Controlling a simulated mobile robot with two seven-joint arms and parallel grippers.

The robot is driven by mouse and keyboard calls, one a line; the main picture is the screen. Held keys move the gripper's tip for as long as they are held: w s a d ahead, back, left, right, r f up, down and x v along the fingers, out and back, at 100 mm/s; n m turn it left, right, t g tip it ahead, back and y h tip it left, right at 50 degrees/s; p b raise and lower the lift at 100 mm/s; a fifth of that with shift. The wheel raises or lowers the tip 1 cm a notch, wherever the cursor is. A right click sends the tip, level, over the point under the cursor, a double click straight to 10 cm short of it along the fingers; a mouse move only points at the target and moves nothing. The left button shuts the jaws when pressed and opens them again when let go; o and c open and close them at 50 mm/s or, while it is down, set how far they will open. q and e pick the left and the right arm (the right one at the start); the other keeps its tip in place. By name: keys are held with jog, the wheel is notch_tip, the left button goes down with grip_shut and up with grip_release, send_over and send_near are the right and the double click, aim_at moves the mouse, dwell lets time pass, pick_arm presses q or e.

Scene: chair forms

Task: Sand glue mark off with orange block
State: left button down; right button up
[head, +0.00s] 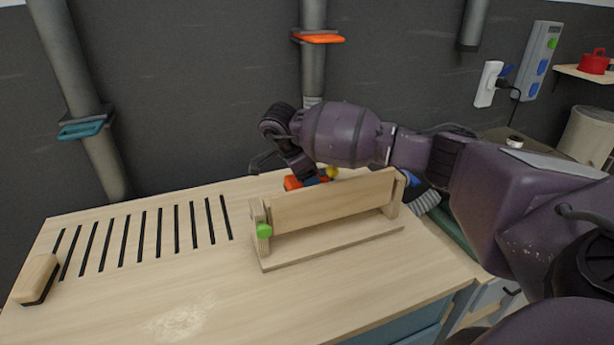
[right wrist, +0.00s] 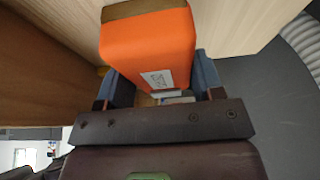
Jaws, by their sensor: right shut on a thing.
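The orange block (right wrist: 148,45) is held between the blue fingers of my right gripper (right wrist: 162,82) and fills the top middle of the right wrist view. It has a brown layer along its far end and a small white label. In the head view, a bit of the orange block (head: 292,183) shows behind the wooden form, with my right gripper (head: 312,178) partly hidden there. A pale, rough patch that looks like the glue mark (head: 180,318) lies on the bench top at the front, well away from the gripper. My left gripper is not in view.
The wooden form (head: 335,200), an upright board on a base with a green knob (head: 264,231), stands between my right gripper and the patch. A wooden block with a dark underside (head: 36,278) lies at the left by the slots. The bench front is clear.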

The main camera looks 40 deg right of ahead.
jog(key=shift+a, duration=0.15)
jog(key=shift+a, duration=0.15)
jog(key=shift+w+a, duration=0.15)
jog(key=shift+a, duration=0.4)
jog(key=shift+w+a, duration=0.15)
jog(key=shift+a, duration=0.35)
jog(key=shift+d, duration=0.1)
jog(key=shift+s+d, duration=0.1)
jog(key=shift+d, duration=0.25)
jog(key=shift+s+d, duration=0.2)
jog(key=shift+d, duration=0.75)
jog(key=shift+a, duration=0.1)
